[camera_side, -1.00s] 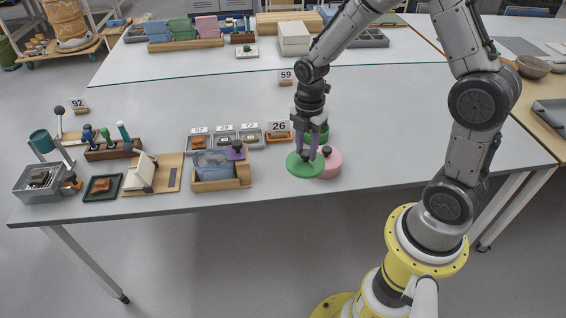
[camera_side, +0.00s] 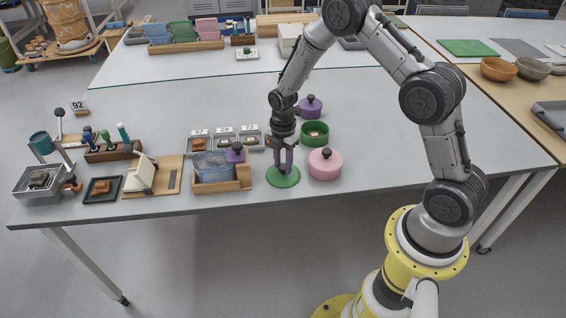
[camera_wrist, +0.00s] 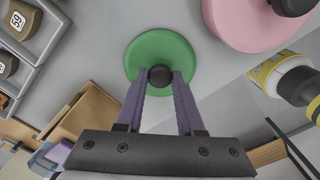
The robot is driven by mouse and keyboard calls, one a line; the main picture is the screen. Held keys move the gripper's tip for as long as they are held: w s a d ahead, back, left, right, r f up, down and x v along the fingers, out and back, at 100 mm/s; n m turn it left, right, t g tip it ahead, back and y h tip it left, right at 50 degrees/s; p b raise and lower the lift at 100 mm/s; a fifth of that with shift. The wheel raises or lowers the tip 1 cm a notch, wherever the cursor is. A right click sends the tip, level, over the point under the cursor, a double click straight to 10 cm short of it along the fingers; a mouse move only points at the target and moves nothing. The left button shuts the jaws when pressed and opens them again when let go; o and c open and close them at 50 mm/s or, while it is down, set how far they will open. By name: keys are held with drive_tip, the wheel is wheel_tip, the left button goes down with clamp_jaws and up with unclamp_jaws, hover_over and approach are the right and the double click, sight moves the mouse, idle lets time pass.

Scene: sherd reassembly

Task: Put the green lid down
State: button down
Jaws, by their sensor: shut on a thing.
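The green lid (camera_side: 283,180) is a flat round disc with a dark knob, low over or on the front part of the table; I cannot tell whether it touches the top. My gripper (camera_side: 285,172) points down over it, and in the wrist view my gripper (camera_wrist: 160,78) has its purple fingers shut on the knob of the green lid (camera_wrist: 160,48). The open green pot (camera_side: 315,134), with something pale brown inside, stands behind and to the right of the lid.
A pink lidded pot (camera_side: 325,164) stands just right of the green lid, and a purple lidded pot (camera_side: 311,107) stands behind the green pot. A wooden tray with a blue bin (camera_side: 212,164) is close on the left. Several small numbered trays (camera_side: 224,140) lie behind it. The table's front edge is near.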

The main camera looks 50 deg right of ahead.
drive_tip(key=shift+f, duration=0.15)
drive_tip(key=c, duration=0.5)
unclamp_jaws()
wheel_tip(320, 180, up, 11)
wheel_tip(320, 180, up, 9)
drive_tip(key=m+t, duration=0.1)
drive_tip(key=m, duration=0.3)
hover_over(283, 166)
drive_tip(key=s+a, duration=0.2)
drive_tip(key=s, duration=0.2)
drive_tip(key=s+a+r+m+t, duration=0.1)
drive_tip(key=s+r+m, duration=0.2)
drive_tip(key=s, duration=0.4)
drive_tip(key=s+a+r+m+t, duration=0.2)
drive_tip(key=s+r+m, duration=0.1)
drive_tip(key=s+m, duration=0.3)
drive_tip(key=s+a+r+m+t, duration=0.1)
drive_tip(key=s+r+m, duration=0.3)
drive_tip(key=s, duration=0.5)
drive_tip(key=shift+a+m+t, duration=0.25)
drive_tip(key=shift+m+t, duration=0.05)
drive_tip(key=shift+m, duration=0.2)
